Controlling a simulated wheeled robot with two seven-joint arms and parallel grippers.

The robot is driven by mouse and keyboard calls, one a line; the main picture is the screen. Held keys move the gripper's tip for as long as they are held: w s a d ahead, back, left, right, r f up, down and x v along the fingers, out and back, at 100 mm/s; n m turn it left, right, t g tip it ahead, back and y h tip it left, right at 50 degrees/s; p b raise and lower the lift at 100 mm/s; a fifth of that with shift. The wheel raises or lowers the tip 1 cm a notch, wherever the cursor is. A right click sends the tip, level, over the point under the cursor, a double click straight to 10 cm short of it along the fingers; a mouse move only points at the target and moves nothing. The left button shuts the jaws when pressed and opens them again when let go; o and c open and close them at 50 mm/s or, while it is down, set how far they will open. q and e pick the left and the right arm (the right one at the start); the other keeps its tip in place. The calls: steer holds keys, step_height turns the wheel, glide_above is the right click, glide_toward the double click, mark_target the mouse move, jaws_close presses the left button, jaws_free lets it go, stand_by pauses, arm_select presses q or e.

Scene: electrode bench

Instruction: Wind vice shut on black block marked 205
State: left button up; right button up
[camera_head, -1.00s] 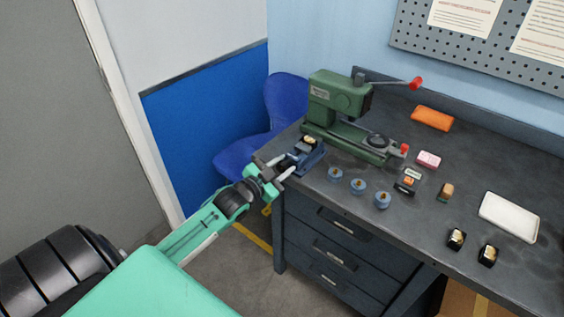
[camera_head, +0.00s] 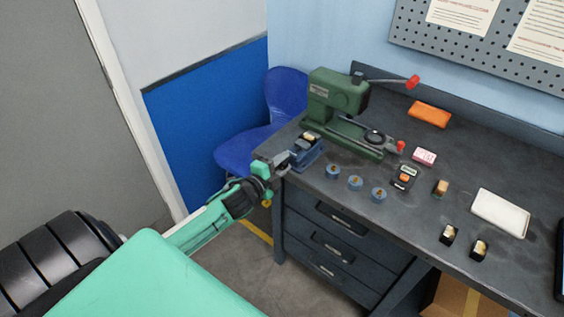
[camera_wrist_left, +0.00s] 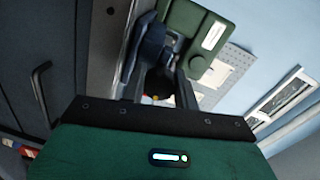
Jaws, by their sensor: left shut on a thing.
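The small blue vice (camera_head: 307,158) stands at the left front corner of the bench. A black block with a pale gold top (camera_head: 310,137) sits in it; its marking is too small to read. My left gripper (camera_head: 284,163) is at the near-left end of the vice, shut at its handle. The handle is mostly hidden by the fingers. In the left wrist view the dark fingers (camera_wrist_left: 155,85) reach towards the blue vice body (camera_wrist_left: 150,38). My right gripper is in neither view.
A green press (camera_head: 337,92) with red-tipped levers stands behind the vice. Several blue round pieces (camera_head: 355,183), two black blocks with pale tops (camera_head: 449,234), a white tray (camera_head: 500,212) and an orange case (camera_head: 430,114) lie to the right. A blue chair (camera_head: 284,98) stands behind the left bench end.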

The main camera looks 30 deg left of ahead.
arm_select(q)
steer(key=shift+f+m, duration=0.2)
steer(key=shift+m, duration=0.9)
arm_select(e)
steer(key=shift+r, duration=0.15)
arm_select(q)
steer(key=shift+s, duration=0.1)
steer(key=o, duration=0.9)
steer(key=shift+o, duration=0.2)
steer(key=s+r+b, duration=0.1)
steer(key=s+b, duration=0.1)
steer(key=s, duration=1.1)
steer(key=shift+s+a, duration=0.3)
steer(key=shift+a, duration=0.1)
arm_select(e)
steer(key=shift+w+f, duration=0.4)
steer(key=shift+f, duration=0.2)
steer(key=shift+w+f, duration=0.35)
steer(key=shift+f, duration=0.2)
